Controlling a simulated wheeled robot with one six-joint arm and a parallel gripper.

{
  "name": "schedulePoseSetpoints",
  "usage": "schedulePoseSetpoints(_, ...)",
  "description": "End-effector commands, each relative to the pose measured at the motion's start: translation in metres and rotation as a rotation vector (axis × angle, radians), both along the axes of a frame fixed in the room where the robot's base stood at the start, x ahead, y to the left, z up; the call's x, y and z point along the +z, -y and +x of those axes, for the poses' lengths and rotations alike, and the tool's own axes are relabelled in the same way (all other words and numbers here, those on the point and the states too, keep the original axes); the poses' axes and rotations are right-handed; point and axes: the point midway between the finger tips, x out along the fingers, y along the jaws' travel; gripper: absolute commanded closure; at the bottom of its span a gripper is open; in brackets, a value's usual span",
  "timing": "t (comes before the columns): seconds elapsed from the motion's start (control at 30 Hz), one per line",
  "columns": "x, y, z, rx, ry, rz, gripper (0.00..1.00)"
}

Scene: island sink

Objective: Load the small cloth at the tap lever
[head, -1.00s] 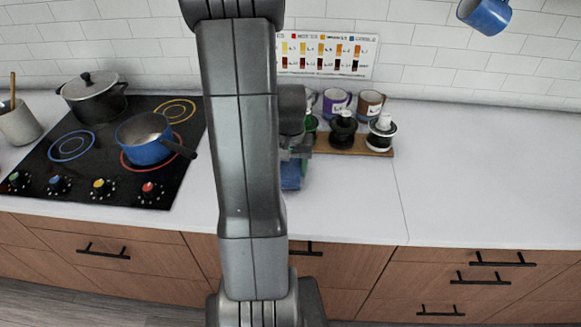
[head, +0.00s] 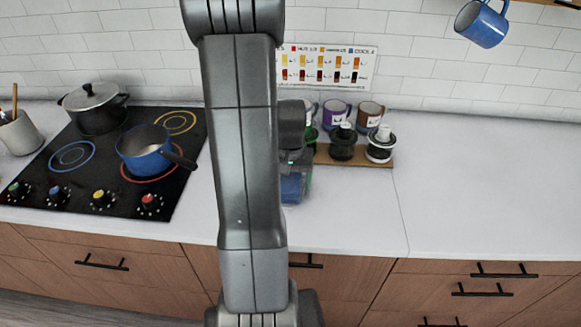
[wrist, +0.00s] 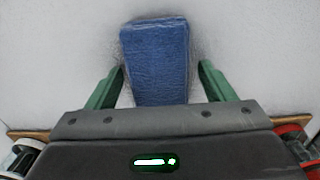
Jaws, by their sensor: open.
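A small blue folded cloth (wrist: 157,62) lies on the white counter in the wrist view. It also shows in the head view (head: 291,188), partly hidden behind my arm. My gripper (wrist: 161,69) is open, with one green finger on each side of the cloth's near part. Gaps show between the fingers and the cloth, and the cloth's far end reaches beyond the fingertips. The cloth's near end is hidden by the gripper body. No tap lever is visible in either view.
Behind the gripper, a wooden board (head: 378,163) holds several jars and mugs. The black stove (head: 85,196) at left bears a blue saucepan (head: 146,160) and a lidded pot (head: 95,112). A blue mug (head: 482,24) hangs at upper right. The right counter is clear.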

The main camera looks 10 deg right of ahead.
Motion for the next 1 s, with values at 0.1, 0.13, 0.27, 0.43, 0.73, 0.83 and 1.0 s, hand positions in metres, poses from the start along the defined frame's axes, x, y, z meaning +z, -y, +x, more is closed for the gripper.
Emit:
schedulePoseSetpoints(0.1,0.016,0.0,0.002,0.0,0.007,-0.001,0.24)
schedulePoseSetpoints(0.13,0.021,0.0,0.002,0.0,0.008,-0.001,0.24)
schedulePoseSetpoints(0.27,0.048,0.0,0.002,0.0,0.008,-0.001,0.24)
schedulePoseSetpoints(0.43,0.084,0.0,0.002,0.0,0.008,-0.001,0.24)
schedulePoseSetpoints(0.73,0.118,0.0,0.001,0.0,0.003,-0.001,0.24)
schedulePoseSetpoints(0.83,0.12,0.0,0.0,0.0,0.002,-0.001,0.24)
schedulePoseSetpoints(1.0,0.12,0.0,0.0,0.0,0.001,0.0,0.24)
